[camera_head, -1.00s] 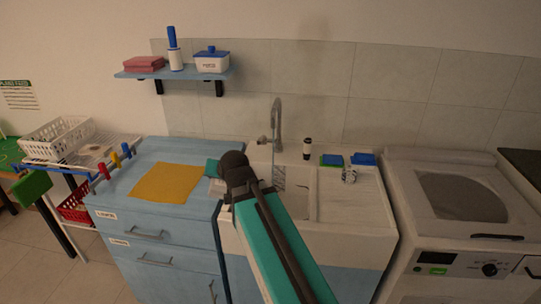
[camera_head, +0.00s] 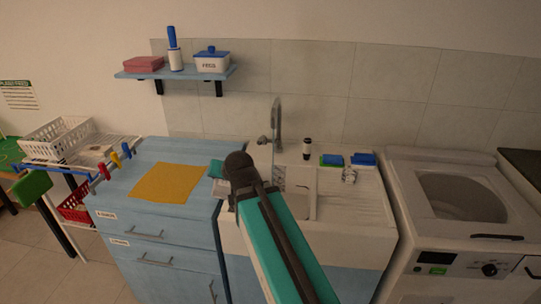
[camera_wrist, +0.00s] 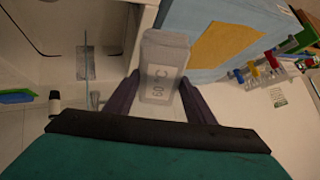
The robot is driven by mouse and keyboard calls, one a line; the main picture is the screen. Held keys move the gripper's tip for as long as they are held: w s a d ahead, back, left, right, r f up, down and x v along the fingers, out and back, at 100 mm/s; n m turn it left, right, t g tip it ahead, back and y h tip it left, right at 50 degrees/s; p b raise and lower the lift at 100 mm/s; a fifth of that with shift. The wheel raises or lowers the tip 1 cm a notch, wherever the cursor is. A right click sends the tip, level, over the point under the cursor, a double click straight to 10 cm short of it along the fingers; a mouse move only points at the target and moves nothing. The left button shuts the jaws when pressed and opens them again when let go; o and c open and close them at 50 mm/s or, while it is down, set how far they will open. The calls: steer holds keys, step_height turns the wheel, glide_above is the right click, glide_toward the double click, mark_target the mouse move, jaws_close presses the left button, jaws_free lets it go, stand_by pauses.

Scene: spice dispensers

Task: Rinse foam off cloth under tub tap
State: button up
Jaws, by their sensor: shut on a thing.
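In the wrist view my gripper (camera_wrist: 160,84) is shut on a pale grey, flat, block-like piece (camera_wrist: 163,50) marked "60 °C", perhaps the folded cloth. No foam can be made out on it. In the head view my arm hides most of the gripper, left of the tub. The tub (camera_head: 318,208) is a white sink with a grey curved tap (camera_head: 277,118) at its back. A thin pale line like a water stream drops from the tap; it also shows in the wrist view (camera_wrist: 86,68). The held piece is apart from this line, beside it.
A yellow cloth (camera_head: 168,182) lies on the blue cabinet left of the tub. A dark bottle (camera_head: 307,148), a green and blue sponge (camera_head: 332,160) and a blue item (camera_head: 363,158) stand behind the tub. A washing machine (camera_head: 440,255) is at right, a shelf (camera_head: 178,74) above.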

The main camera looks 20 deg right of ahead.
mark_target(216, 187)
steer(key=shift+w+a, duration=0.4)
steer(key=shift+a, duration=0.1)
stand_by(2.7)
steer(key=shift+s+a+f+b, duration=0.1)
steer(key=shift+s+a+b, duration=0.1)
steer(key=shift+b, duration=0.5)
steer(key=shift+s+a+b, duration=0.45)
steer(key=shift+s+b, duration=0.25)
steer(key=shift+b, duration=1.25)
steer(key=shift+s+a+b, duration=0.45)
steer(key=shift+s+b, duration=0.25)
steer(key=shift+b, duration=1.25)
steer(key=shift+s+a+b, duration=0.3)
steer(key=shift+s+b, duration=0.2)
steer(key=shift+b, duration=0.6)
steer(key=shift+s+a+b, duration=0.75)
steer(key=shift+s+b, duration=0.3)
steer(key=shift+b, duration=0.9)
steer(key=shift+s+a, duration=0.1)
steer(key=shift+s, duration=0.1)
